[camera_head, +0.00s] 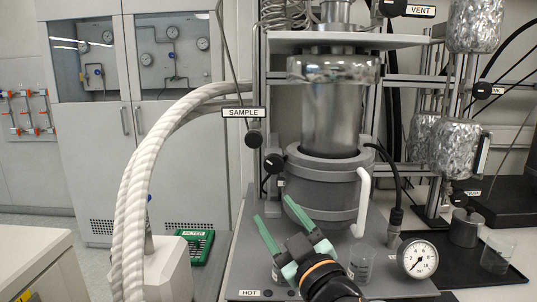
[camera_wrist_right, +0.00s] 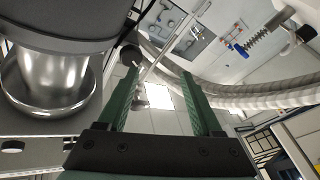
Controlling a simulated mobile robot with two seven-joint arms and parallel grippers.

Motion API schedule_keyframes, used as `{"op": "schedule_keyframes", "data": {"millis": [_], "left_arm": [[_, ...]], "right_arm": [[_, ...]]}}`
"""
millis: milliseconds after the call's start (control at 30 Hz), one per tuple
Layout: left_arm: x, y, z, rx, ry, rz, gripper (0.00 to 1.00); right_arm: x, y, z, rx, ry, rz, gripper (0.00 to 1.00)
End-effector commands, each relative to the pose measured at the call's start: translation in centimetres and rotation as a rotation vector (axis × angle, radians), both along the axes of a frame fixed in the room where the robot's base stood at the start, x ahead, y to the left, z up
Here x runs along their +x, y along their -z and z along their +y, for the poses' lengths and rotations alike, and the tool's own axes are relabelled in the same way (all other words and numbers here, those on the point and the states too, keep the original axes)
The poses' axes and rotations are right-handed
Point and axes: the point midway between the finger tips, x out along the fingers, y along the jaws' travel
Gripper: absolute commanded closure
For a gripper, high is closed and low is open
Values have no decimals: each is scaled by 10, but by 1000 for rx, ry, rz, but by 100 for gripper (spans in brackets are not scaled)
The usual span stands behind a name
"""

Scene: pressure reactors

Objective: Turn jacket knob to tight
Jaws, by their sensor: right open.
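A round black knob with a pale mark (camera_head: 273,163) sits on the left side of the grey heating jacket (camera_head: 318,185), which surrounds the lower part of the metal reactor vessel (camera_head: 332,115). No readable label shows beside this knob. My right gripper (camera_head: 277,212) has green fingers, spread apart and empty. It is below the knob, in front of the jacket, and apart from both. In the right wrist view, the open fingers (camera_wrist_right: 160,76) point past a dark round knob (camera_wrist_right: 130,56) near the left fingertip; which knob it is, I cannot tell. My left gripper is not in view.
A black knob (camera_head: 254,139) hangs under the SAMPLE label (camera_head: 244,113). Thick white hoses (camera_head: 135,200) arch at the left. A white handle (camera_head: 363,200), a pressure gauge (camera_head: 418,258) and a glass beaker (camera_head: 361,263) stand right of my gripper.

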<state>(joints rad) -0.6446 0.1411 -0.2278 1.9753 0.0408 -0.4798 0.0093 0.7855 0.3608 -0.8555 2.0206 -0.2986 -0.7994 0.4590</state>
Motion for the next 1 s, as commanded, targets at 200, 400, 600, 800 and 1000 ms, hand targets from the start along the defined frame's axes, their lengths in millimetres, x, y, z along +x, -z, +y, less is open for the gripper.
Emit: {"op": "schedule_keyframes", "data": {"millis": [200,400,600,800,1000], "left_arm": [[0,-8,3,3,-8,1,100],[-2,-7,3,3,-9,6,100],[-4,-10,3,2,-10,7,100],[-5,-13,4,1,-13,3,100],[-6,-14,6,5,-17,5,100]], "right_arm": [[-16,-20,-33,-253,203,-169,33],[-5,-26,-33,-276,227,-187,33],[26,-36,-23,-275,226,-187,33],[58,-45,-14,-274,225,-186,33],[83,-51,-6,-272,224,-185,33]]}}
